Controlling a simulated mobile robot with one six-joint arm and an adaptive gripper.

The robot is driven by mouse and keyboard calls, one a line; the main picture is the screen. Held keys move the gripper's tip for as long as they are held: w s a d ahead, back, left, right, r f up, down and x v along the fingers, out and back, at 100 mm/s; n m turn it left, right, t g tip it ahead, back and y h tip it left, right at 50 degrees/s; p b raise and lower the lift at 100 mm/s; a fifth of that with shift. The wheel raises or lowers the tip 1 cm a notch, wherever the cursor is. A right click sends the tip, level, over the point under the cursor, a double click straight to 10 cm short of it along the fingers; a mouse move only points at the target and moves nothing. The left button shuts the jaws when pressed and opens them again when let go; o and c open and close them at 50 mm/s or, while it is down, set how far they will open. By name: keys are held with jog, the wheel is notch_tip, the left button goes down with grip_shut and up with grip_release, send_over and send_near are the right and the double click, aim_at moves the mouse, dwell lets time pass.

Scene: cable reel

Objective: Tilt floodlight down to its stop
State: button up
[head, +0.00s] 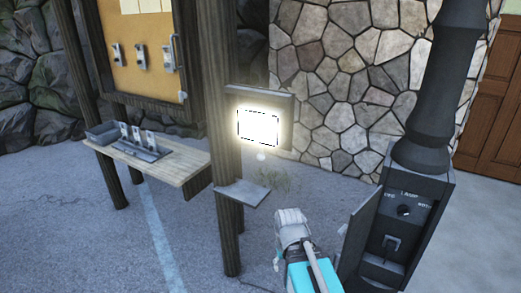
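The floodlight (258,127) is a glowing white rectangular panel beside a wooden post. A dark board or hood (258,92) runs along its top and right side. Its glare hides the housing detail, and I cannot tell its exact tilt. A small pale round thing (262,157) shows just under it. My gripper (290,217) is in the lower middle, below and a little right of the floodlight in the picture, apart from it. It is grey-white with a cyan link behind it. Its fingers are too small and blurred to tell whether they are open.
A small grey shelf (243,194) juts from the wooden post (226,180). At right stands a dark switch box (410,225) with a knob, an open door (358,222) and a thick dark column above. A wooden bench (185,168) and notice board are at left.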

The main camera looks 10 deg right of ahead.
notch_tip(320, 180, up, 10)
jog(key=p, duration=0.8)
jog(key=shift+p, duration=0.3)
jog(key=shift+s, duration=0.15)
jog(key=shift+c, duration=0.2)
